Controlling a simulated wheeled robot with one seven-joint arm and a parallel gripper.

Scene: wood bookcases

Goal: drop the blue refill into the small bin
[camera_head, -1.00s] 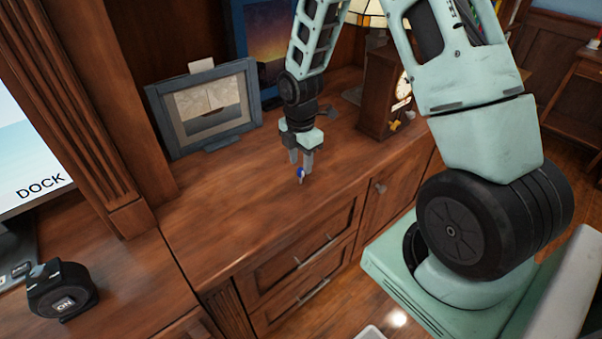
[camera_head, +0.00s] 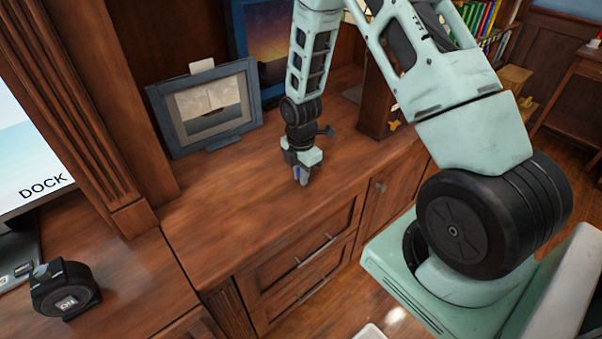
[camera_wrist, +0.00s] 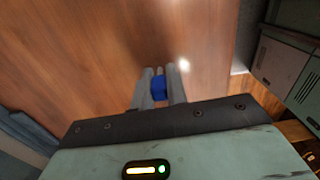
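The blue refill (camera_wrist: 157,88) is small and sits between my gripper's two fingers in the wrist view, with a finger against each side. In the head view my gripper (camera_head: 301,175) points down at the wooden counter, its fingers close together around a bit of blue. The fingers hide most of the refill, and I cannot tell whether it still touches the counter. A pale, white-rimmed thing (camera_head: 370,332) is cut off at the bottom edge of the head view, low near the floor; it may be the small bin, but too little shows to be sure.
A framed picture (camera_head: 207,108) stands on the counter (camera_head: 235,210) left of my gripper. A darker picture (camera_head: 268,45) stands behind. A black device (camera_head: 64,290) and a DOCK screen (camera_head: 25,150) are at left. The counter's front is clear above drawers (camera_head: 300,270).

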